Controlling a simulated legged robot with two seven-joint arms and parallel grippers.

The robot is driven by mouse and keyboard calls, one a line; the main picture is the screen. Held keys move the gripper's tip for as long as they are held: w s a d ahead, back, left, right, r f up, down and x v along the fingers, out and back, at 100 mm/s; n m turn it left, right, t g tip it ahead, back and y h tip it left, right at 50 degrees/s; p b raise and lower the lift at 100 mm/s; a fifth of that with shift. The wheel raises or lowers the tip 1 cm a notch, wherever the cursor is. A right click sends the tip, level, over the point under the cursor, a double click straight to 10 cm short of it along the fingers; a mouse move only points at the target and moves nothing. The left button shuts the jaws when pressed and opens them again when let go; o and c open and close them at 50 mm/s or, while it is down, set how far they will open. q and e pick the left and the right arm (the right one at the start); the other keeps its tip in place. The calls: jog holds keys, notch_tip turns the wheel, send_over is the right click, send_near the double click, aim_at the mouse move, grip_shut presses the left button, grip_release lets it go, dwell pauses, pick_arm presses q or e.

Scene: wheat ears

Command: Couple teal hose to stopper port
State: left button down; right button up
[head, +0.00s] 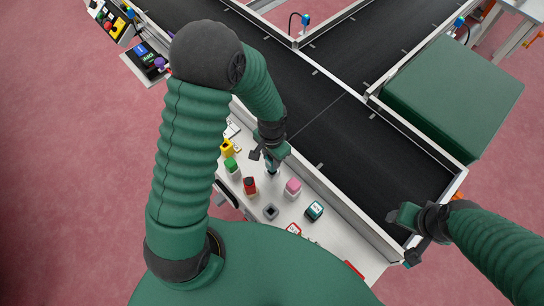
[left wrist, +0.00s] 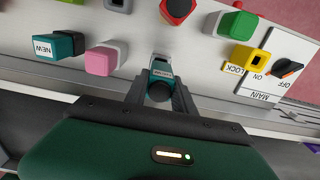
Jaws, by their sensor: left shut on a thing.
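My left gripper (head: 271,168) is over the white panel (head: 330,235), next to the conveyor's edge. In the left wrist view, its fingers (left wrist: 160,95) are shut on a small teal piece with a dark round end (left wrist: 160,92), which I take for the teal hose's end. A white label with small text (left wrist: 162,73) shows just beyond it; I cannot read it or tell whether it belongs to the piece or to a port. The stopper port cannot be made out, so I cannot tell whether the two touch. My right gripper (head: 404,222) is over the conveyor, its jaw opening unclear.
On the panel are a pink block (head: 292,188), a red block (head: 250,185), a green block (head: 231,165), a yellow block (head: 227,147), a dark grey socket (head: 270,212) and a teal block labelled NEW (left wrist: 62,46). The black conveyor (head: 350,150) is empty.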

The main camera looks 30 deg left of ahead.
pick_arm(q)
jog(key=shift+f+b, duration=1.05)
jog(key=shift+f, duration=0.65)
jog(key=c, duration=1)
grip_release()
jog(key=shift+o, duration=0.2)
notch_tip(320, 180, up, 17)
jog(key=p, duration=0.3)
